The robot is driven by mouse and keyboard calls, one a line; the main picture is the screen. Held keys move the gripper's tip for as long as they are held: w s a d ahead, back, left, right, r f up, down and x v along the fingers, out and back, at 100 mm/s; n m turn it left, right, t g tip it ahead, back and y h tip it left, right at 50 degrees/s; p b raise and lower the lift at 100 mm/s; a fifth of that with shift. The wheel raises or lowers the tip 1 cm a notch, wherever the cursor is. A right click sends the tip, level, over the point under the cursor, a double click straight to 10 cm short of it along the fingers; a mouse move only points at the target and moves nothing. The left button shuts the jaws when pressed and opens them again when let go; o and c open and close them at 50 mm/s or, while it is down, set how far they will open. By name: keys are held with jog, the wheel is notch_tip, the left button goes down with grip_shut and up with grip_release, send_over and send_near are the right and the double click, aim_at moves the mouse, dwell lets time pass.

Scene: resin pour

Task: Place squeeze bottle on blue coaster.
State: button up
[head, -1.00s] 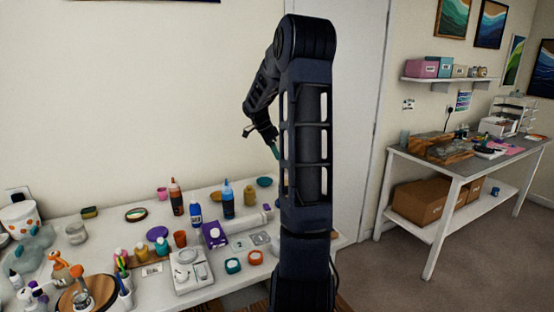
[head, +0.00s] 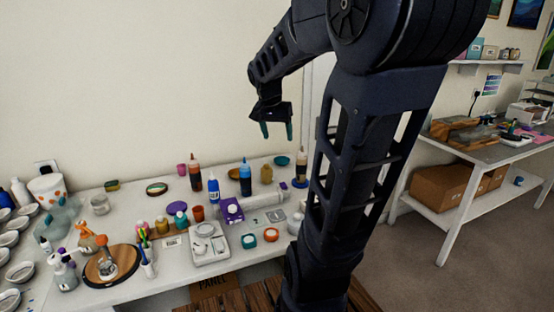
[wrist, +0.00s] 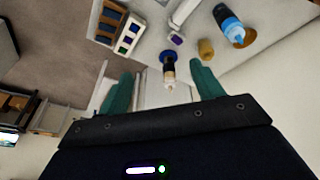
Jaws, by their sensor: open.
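A squeeze bottle (head: 301,165) with a pale tip and dark contents stands upright at the right part of the white table. It appears to stand on the blue coaster (head: 300,183). In the wrist view the same bottle (wrist: 169,72) appears with the blue coaster (wrist: 164,57) at its base. My gripper (head: 277,131) is open and empty, raised above the back of the table, up and left of that bottle. In the wrist view the bottle shows between the green fingertips of my gripper (wrist: 160,75), apart from both.
A blue bottle (head: 246,178), a red-brown bottle (head: 195,174) and an ochre bottle (head: 266,174) stand nearby on the table. A white roll (head: 262,199) lies in front. A scale (head: 209,246) is farther left. The back wall is close behind.

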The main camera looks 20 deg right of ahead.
jog(key=s+a+f+n+t+y, duration=0.1)
jog(key=s+a+n, duration=0.1)
jog(key=s+n, duration=0.2)
jog(key=s+a+f+n+t+y, duration=0.1)
jog(key=s+a+n+y, duration=0.1)
jog(key=s, duration=0.7)
jog(key=shift+s+a+f+n, duration=0.2)
jog(key=shift+a+n, duration=0.65)
jog(key=shift+n, duration=0.45)
